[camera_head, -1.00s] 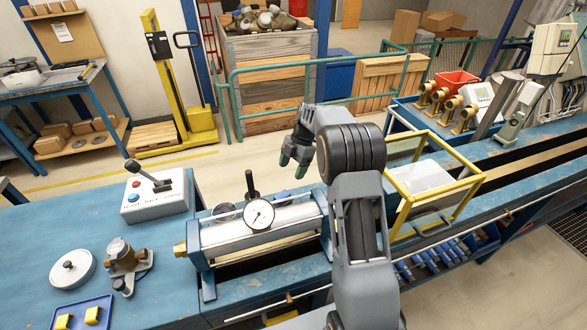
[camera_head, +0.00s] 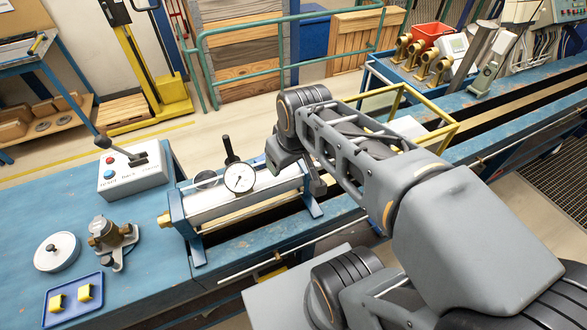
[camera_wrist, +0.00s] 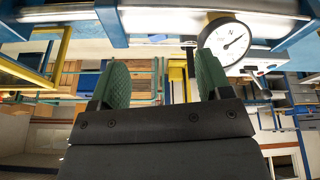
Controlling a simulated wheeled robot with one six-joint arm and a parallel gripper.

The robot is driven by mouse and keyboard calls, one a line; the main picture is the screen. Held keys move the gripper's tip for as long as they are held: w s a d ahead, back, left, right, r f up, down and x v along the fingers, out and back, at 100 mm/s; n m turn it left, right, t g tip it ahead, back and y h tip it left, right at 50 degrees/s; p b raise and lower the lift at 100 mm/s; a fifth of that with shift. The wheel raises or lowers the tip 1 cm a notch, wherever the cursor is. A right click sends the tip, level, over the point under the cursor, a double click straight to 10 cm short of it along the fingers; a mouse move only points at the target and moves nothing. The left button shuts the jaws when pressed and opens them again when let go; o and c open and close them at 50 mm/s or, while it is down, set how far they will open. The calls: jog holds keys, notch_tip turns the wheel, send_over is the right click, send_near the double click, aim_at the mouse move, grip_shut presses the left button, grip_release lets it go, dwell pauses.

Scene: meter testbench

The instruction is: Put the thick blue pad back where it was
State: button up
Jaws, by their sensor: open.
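I cannot make out a thick blue pad in either current view. My gripper is mostly hidden behind my own arm in the head view, by the clamp bench's right end. In the wrist view my gripper (camera_wrist: 162,78) has its two green-padded fingers wide apart, with nothing between them. A dial gauge (camera_wrist: 226,43) shows at upper right there, beyond the right finger; it also shows in the head view (camera_head: 239,178).
The silver cylinder (camera_head: 225,198) lies across the bench beside my arm. A control box with a lever (camera_head: 130,170), a brass meter (camera_head: 112,240) and a round white lid (camera_head: 57,251) stand on the left. A yellow frame (camera_head: 440,130) stands right, behind my arm.

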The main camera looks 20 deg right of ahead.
jog(key=shift+s+f+m+t, duration=0.25)
jog(key=shift+s+f+m, duration=0.05)
jog(key=shift+s+m, duration=0.35)
jog(key=shift+s+f+m+t, duration=0.25)
jog(key=shift+s+m, duration=0.3)
jog(key=shift+s, duration=0.2)
